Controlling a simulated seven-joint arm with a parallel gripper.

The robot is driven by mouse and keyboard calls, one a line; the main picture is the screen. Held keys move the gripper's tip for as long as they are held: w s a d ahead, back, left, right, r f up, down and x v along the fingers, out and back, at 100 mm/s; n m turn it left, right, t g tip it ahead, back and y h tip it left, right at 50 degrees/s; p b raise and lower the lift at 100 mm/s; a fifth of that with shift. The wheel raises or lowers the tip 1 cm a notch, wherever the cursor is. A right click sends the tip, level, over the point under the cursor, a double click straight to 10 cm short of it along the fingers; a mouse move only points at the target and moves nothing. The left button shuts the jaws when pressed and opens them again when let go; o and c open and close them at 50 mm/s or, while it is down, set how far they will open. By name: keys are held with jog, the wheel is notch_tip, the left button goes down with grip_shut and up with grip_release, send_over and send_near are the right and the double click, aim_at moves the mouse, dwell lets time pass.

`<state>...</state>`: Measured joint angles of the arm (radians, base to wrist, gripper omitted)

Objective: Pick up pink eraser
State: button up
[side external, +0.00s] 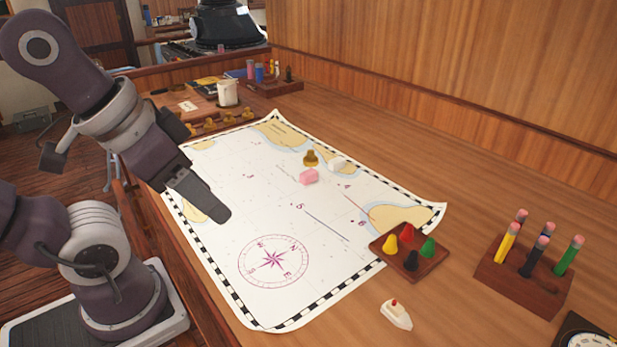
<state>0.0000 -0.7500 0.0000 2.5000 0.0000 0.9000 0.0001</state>
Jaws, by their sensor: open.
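The pink eraser (309,177) is a small block lying on the white nautical chart (230,195), right of the chart's middle. A brass-coloured piece (311,158) stands just behind it, and a white block (337,163) lies to its right and a little behind. My gripper (222,216) is above the left part of the chart, to the left of the eraser and apart from it. It is open, and nothing shows in it. It is seen from the side, so the gap between its fingers is hidden.
A wooden tray (417,267) with several coloured pawns stands at the chart's right corner. A small white boat (396,314) lies in front of it. A wooden pencil holder (497,277) stands at right. A white mug (228,93) stands at the back. The chart around the compass rose is clear.

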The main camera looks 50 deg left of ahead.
jog(key=shift+o, duration=1.2)
jog(key=w+a+r+m+g, duration=0.25)
jog(key=w+m, duration=0.25)
jog(key=w, duration=0.5)
jog(key=m+g, duration=0.3)
jog(key=m, duration=0.9)
send_over(309, 172)
jog(key=s, duration=0.1)
jog(key=f, duration=0.8)
jog(key=d+f, duration=0.1)
jog(key=f, duration=0.3)
jog(key=shift+f, duration=0.3)
jog(key=f, duration=0.5)
jog(key=w+a+f, duration=0.1)
jog(key=f, duration=0.1)
jog(key=shift+f, duration=0.4)
jog(key=c, duration=1.4)
